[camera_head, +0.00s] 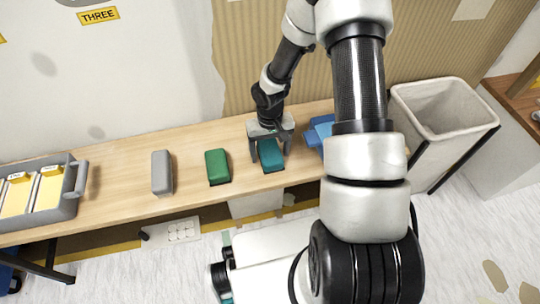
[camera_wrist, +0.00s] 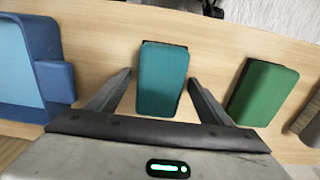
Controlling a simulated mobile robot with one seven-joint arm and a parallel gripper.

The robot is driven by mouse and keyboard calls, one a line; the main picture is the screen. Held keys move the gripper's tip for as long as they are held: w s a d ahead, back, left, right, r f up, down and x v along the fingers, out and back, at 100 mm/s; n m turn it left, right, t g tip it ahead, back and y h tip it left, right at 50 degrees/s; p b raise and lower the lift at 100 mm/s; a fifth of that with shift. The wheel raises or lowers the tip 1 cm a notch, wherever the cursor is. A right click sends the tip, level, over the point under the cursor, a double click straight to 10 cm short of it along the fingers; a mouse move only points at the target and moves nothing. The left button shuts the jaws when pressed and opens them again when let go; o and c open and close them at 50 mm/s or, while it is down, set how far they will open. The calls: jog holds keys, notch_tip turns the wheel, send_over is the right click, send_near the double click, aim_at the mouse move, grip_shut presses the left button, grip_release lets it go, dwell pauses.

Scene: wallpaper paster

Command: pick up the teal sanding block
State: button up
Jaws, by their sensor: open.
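The teal sanding block (camera_head: 271,155) lies on the wooden bench to the right of the green block. In the wrist view the teal block (camera_wrist: 162,80) sits between the two fingers, with a gap on each side. My gripper (camera_head: 269,152) is open and points down over the block, one finger on its left and one on its right. In the wrist view my gripper (camera_wrist: 160,85) holds nothing. Whether the fingertips reach down to the bench is hard to tell.
A green block (camera_head: 217,166) and a grey block (camera_head: 161,172) lie to the left on the bench (camera_head: 115,170). A blue object (camera_head: 319,131) is close on the right, partly hidden by my arm. A grey tray (camera_head: 70,205) stands far left, a bin (camera_head: 440,110) at right.

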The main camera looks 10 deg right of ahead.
aim_at(270, 150)
jog(key=shift+r, duration=0.1)
jog(key=c, duration=1.2)
notch_tip(270, 150, up, 10)
jog(key=p, duration=0.3)
